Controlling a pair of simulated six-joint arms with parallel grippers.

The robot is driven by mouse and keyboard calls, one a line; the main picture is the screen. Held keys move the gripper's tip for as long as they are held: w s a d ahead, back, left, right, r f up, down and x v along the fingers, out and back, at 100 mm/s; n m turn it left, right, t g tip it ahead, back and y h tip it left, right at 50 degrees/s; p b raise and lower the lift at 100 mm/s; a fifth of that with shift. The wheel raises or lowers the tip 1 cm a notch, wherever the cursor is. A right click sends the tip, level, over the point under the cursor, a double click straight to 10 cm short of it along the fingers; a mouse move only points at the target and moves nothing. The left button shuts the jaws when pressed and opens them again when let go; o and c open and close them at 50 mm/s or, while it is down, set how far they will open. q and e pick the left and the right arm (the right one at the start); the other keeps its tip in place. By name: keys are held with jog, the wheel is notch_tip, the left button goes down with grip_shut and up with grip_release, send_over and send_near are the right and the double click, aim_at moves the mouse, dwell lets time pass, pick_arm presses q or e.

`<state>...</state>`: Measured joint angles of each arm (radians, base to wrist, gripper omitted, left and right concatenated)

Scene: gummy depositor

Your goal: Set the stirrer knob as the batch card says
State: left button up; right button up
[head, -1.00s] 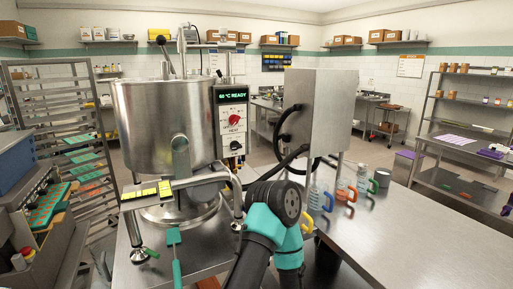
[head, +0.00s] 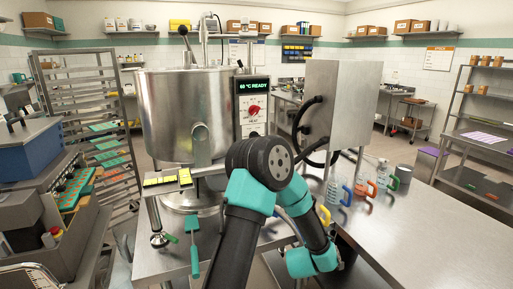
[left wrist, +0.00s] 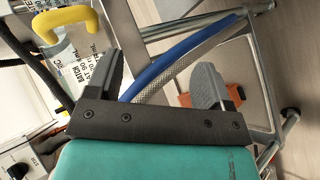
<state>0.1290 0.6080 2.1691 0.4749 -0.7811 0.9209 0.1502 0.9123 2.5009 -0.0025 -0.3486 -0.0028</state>
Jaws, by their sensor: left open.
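In the head view the control panel (head: 253,96) beside the kettle (head: 185,118) shows a green "60 °C READY" display and a red heat knob (head: 254,112). My arm joint covers the panel's lower part, where the stirrer knob is. In the left wrist view part of a black knob (left wrist: 17,171) on a white plate shows at the bottom left corner, with a small, partly legible label. A white card (left wrist: 88,66) with "BATCH" print is partly behind a finger. My left gripper (left wrist: 165,82) is open with nothing between its fingers. My right gripper is not in view.
Jugs with coloured handles stand right of my arm, one with a yellow handle (head: 324,215). In the wrist view a blue hose (left wrist: 185,55) passes behind the fingers. The steel table (head: 420,235) is clear at right.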

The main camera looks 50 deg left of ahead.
pick_arm(q)
jog(key=w+a+r+n+t+y, duration=0.1)
jog(key=a+r+n+y, duration=0.2)
jog(key=a+r+n, duration=0.45)
jog(key=w+a+r+n+y, duration=0.2)
jog(key=r+n+y, duration=0.25)
jog(key=r, duration=0.55)
jog(key=s+a+r+n+g+y, duration=0.2)
jog(key=s+a+r+n+y, duration=0.1)
jog(key=r+n, duration=0.5)
jog(key=s+a+r+n+g+y, duration=0.3)
jog(key=a+r+n, duration=0.2)
jog(key=r+n, duration=0.4)
jog(key=shift+s, duration=0.2)
jog(key=x, duration=1.7)
jog(key=shift+w+a+f, duration=0.1)
jog(key=shift+a, duration=0.05)
